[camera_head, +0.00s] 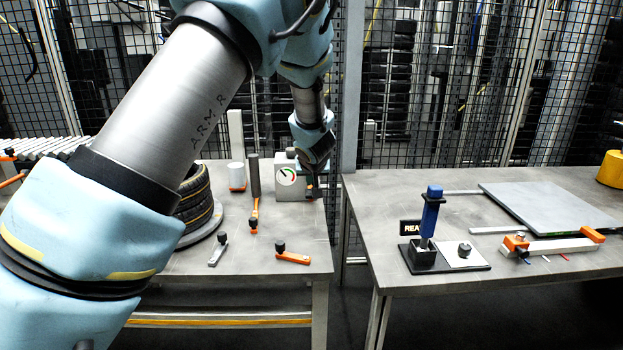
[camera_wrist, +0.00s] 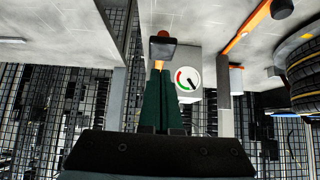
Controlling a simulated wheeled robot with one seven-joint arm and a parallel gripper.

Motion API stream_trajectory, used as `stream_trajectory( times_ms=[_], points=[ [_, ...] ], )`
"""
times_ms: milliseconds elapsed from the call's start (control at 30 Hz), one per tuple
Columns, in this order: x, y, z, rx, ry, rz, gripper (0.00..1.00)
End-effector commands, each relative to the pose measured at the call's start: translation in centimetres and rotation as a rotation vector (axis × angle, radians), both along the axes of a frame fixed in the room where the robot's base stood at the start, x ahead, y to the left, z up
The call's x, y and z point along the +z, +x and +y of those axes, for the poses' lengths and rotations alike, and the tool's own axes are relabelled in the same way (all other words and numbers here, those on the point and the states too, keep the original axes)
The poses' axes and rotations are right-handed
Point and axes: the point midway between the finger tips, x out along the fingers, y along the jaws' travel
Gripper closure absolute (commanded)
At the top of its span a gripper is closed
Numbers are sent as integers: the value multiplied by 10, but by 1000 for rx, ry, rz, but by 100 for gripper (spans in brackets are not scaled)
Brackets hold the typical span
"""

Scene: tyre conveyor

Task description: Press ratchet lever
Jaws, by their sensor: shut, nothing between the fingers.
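No part is labelled as the ratchet lever, and I cannot tell for sure which one it is. A grey box with a round gauge (camera_head: 287,177) stands at the back right of the left table; it also shows in the wrist view (camera_wrist: 188,76). My gripper (camera_head: 316,189) points down at the box's right side, its fingers closed and empty. In the wrist view a dark pad with a reddish end (camera_wrist: 162,50) lies at the fingertips (camera_wrist: 160,72); whether they touch is unclear. An orange lever with a black knob (camera_head: 292,257) lies at the table's front right.
A tyre stack (camera_head: 196,203) is partly hidden by my arm. The right table holds a blue-handled tool (camera_head: 431,212); a gap separates the tables.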

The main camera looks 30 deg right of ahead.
Motion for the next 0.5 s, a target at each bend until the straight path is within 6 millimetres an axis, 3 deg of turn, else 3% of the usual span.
stream_trajectory(
  times_ms=[133,500],
  points=[
    [-15,0,1,1,0,0,100],
    [-16,0,0,0,0,0,100]
  ],
)
